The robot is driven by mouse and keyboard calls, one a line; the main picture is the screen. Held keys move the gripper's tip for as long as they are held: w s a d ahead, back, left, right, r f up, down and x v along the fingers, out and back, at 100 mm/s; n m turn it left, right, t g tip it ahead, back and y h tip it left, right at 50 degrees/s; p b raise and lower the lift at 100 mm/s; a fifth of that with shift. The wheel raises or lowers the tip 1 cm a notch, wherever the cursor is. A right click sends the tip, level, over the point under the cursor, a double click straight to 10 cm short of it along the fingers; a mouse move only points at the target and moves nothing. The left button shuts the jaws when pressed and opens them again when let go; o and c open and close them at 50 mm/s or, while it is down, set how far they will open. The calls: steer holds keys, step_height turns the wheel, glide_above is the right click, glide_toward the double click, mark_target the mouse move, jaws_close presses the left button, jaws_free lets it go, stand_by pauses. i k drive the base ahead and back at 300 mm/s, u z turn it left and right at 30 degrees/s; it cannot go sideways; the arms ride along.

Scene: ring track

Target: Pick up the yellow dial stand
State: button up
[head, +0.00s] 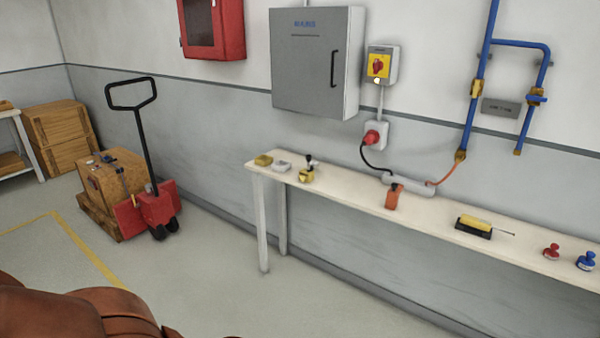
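A small yellow block with a black upright piece on top (306,175) stands on the long narrow bench (345,192), near its left end. It looks like the yellow dial stand, but it is too small to make out a dial face. A white-grey item (281,166) lies close to its left, with a low yellow block (263,160) beyond that. My gripper is not in view. Only brown rounded parts, seemingly of my arm, show at the bottom left, well apart from the bench.
An orange item (393,197), a grey power strip (408,185), a yellow-and-black tool (475,226), a red stamp (551,251) and a blue stamp (586,260) are further right. A red pallet truck (155,205) stands left. Floor before the bench (225,275) is clear.

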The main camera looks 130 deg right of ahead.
mark_target(309, 174)
steer(key=z, duration=4.2)
steer(key=k, duration=0.6)
steer(key=u, duration=1.2)
steer(key=i, duration=3.05)
steer(key=z, duration=1.1)
steer(key=i, duration=1)
steer(key=z, duration=1)
